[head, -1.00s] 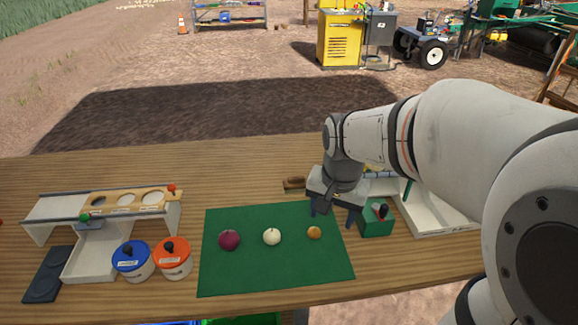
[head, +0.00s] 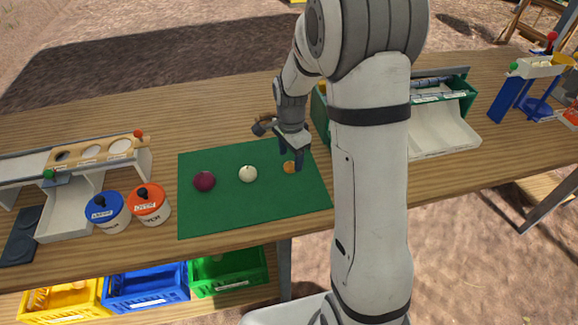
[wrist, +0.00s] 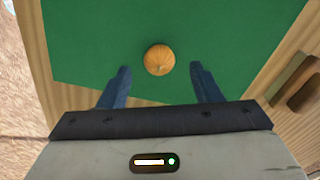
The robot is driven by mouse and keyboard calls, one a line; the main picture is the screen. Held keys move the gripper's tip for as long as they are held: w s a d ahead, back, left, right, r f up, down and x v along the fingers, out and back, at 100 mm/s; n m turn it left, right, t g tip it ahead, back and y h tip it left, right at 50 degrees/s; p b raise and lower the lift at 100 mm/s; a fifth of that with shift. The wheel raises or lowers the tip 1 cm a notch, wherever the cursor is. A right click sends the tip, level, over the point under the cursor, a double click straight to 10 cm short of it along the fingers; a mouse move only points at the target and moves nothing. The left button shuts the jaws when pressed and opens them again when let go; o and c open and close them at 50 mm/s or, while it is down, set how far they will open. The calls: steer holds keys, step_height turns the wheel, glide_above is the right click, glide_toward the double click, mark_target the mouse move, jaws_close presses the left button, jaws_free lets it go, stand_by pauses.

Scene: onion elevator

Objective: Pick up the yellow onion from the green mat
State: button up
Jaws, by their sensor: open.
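The yellow onion (head: 290,167) is small and orange-gold and lies on the right part of the green mat (head: 255,215). In the wrist view the onion (wrist: 159,60) shows between and a little beyond the fingertips. My gripper (head: 290,158) is open over the mat's far right part, its fingers close to the onion in the head view. In the wrist view its two blue fingers (wrist: 159,76) are spread with nothing between them. A purple onion (head: 204,181) and a white onion (head: 248,174) lie on the mat to the left.
A blue-lidded tub (head: 108,211) and an orange-lidded tub (head: 149,204) stand left of the mat. A white sorting rack (head: 75,190) is at the far left. A white tray (head: 440,130) is at the right. Yellow, blue and green crates (head: 228,285) sit below the table.

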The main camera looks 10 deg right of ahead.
mark_target(290, 166)
steer(key=shift+f, duration=1.4)
steer(key=shift+c, duration=0.6)
steer(key=c, duration=0.9)
